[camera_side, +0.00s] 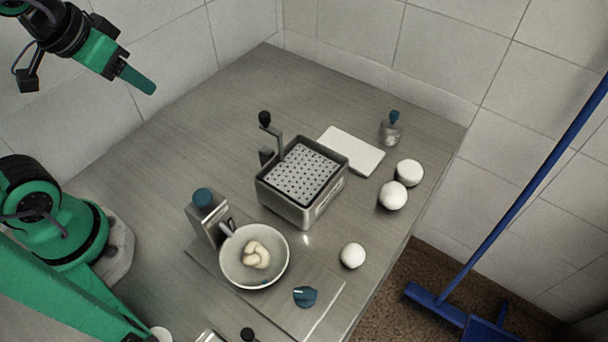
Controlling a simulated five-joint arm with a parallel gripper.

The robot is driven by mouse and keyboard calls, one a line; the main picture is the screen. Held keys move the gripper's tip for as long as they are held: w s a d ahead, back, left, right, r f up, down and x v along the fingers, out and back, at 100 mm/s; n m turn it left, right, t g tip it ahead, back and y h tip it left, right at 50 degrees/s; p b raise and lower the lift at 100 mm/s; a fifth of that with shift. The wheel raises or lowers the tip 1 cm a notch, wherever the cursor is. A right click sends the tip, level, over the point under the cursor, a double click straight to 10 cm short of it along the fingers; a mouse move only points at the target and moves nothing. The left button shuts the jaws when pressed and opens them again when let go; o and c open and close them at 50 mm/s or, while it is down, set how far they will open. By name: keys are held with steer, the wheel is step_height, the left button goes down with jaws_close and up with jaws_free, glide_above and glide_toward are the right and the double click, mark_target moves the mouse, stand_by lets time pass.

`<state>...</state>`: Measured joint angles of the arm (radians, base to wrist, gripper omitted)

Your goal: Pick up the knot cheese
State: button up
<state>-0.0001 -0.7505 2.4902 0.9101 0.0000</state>
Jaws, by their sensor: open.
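The knot cheese (257,254) is a pale, cream-coloured twisted lump. It lies in a round white bowl (229,266) near the front middle of the steel table. My gripper (139,80) is at the upper left, high above the table and well apart from the bowl. It is open, with nothing seen between its fingers; from this side the fingers overlap into one green shape.
A metal box with a perforated basket (304,174) stands behind the bowl. A steel dispenser (207,216) is close at the bowl's left. White balls (352,255), a white board (350,150), a small weight (390,128) and a dark teal knob (305,297) are around. The table's back left is clear.

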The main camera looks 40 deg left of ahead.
step_height(320, 180, up, 4)
steer(key=n+g+h, duration=0.1)
steer(key=n+g, duration=0.4)
steer(key=n, duration=0.1)
glide_above(251, 252)
steer(key=a, duration=0.1)
steer(key=f, duration=1.7)
steer(key=shift+s+a+f, duration=0.1)
steer(key=shift+s+f, duration=0.15)
steer(key=shift+f, duration=0.1)
steer(key=shift+w+d+f, duration=0.1)
steer(key=shift+d+f, duration=0.1)
steer(key=shift+f, duration=1.55)
steer(key=shift+f, duration=0.1)
steer(key=shift+w+d+f, duration=0.1)
steer(key=shift+d+f, duration=0.1)
steer(key=shift+f, duration=1.05)
steer(key=shift+w+d+f, duration=0.1)
steer(key=shift+d+f, duration=0.1)
steer(key=shift+f, duration=1)
steer(key=c, duration=0.7)
